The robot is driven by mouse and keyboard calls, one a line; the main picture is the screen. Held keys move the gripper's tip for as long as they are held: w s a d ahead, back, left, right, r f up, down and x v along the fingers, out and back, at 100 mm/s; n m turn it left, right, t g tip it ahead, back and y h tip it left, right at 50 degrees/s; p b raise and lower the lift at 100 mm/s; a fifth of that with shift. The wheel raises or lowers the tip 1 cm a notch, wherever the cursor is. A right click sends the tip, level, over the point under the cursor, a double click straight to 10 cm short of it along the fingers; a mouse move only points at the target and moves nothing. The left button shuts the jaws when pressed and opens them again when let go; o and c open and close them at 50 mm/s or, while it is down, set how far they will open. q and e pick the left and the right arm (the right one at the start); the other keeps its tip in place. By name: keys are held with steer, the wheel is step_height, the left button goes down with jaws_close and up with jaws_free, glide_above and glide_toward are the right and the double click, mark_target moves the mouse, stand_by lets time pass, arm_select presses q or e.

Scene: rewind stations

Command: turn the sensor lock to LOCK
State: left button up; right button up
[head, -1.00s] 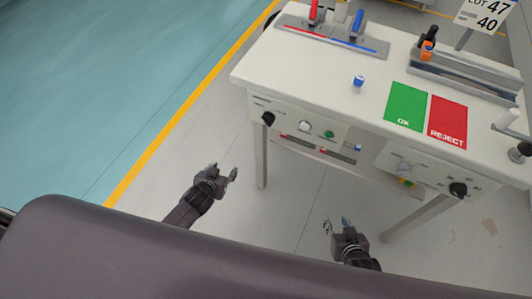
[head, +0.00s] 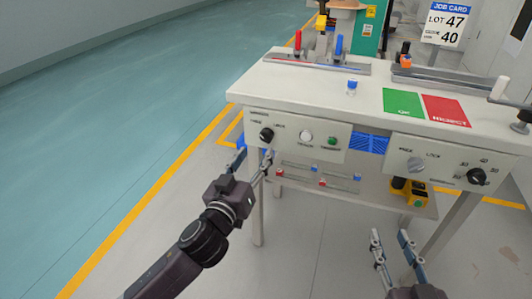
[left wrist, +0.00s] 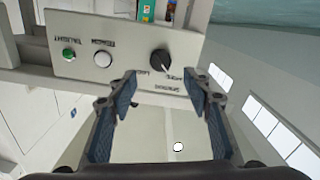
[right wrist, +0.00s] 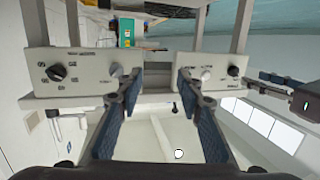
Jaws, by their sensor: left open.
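A black knob (head: 266,134) is on the left front panel of the bench, between small FREE and LOCK labels. In the left wrist view this knob (left wrist: 160,62) is upside down, and its pale mark seems to point at FREE. My right gripper (head: 390,238) is open and empty, low before the right panel.
A white button (head: 306,136) and a green button (head: 332,141) sit right of the black knob. A black dial (head: 476,176) is at the right panel's end. A shelf (head: 300,176) lies under the bench top (head: 310,92). The floor before the bench is clear.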

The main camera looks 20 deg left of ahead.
mark_target(264, 139)
arm_select(q)
steer(key=w+b, duration=0.1)
steer(key=w, duration=0.5)
steer(key=shift+w+f, duration=0.1)
steer(key=shift+w, duration=0.7)
arm_select(e)
steer(key=shift+w+a+r+t+y, duration=0.15)
steer(key=shift+r+t, duration=0.3)
steer(key=shift+r, duration=0.5)
steer(key=shift+w+a+r+t+y, duration=0.1)
steer(key=shift+a+r+t+y, duration=0.1)
steer(key=shift+r+t, duration=0.55)
steer(key=shift+w+a+r+t+y, duration=0.1)
steer(key=shift+r+t+y, duration=0.1)
steer(key=shift+r, duration=0.95)
arm_select(q)
steer(key=shift+c, duration=0.4)
steer(key=shift+d, duration=0.1)
steer(key=c, duration=1.1)
steer(key=shift+o, duration=0.2)
